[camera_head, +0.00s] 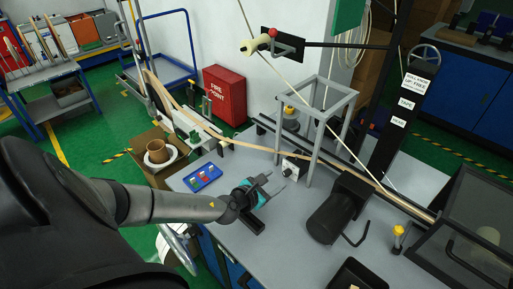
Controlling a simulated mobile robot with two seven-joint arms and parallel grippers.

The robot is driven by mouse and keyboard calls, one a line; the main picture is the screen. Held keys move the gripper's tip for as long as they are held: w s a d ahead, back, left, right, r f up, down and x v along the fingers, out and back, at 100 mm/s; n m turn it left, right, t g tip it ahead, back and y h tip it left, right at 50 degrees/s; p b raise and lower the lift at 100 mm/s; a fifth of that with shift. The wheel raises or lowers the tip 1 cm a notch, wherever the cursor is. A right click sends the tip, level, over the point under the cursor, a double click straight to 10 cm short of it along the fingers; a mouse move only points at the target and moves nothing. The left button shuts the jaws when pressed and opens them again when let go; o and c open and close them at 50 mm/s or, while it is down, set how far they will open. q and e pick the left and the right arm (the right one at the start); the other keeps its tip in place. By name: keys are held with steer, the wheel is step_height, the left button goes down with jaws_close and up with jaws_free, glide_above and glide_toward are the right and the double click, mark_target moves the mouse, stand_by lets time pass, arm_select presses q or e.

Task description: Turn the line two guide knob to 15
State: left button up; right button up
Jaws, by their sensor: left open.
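A small white plate with a dark knob (290,167) sits at the foot of the grey frame on the bench. It is too small for me to read any number, or to tell whether it is the line two guide knob. My left gripper (275,182) comes in from the left, low over the bench. It is open and empty, and its fingers point toward the plate, a short gap in front of it. My right gripper is not in view.
The grey frame (311,140) rises behind the plate. A dark motor (331,215) stands right of my gripper. A blue tray (202,178) lies to its left. A pale tape (262,150) runs behind. A yellow-topped post (398,232) stands near a clear-sided box at right. The front bench is partly bare.

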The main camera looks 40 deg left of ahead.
arm_select(q)
steer(key=p+v, duration=0.1)
steer(key=v, duration=0.8)
steer(key=shift+s+p, duration=0.25)
steer(key=shift+p, duration=0.05)
steer(key=shift+d, duration=0.1)
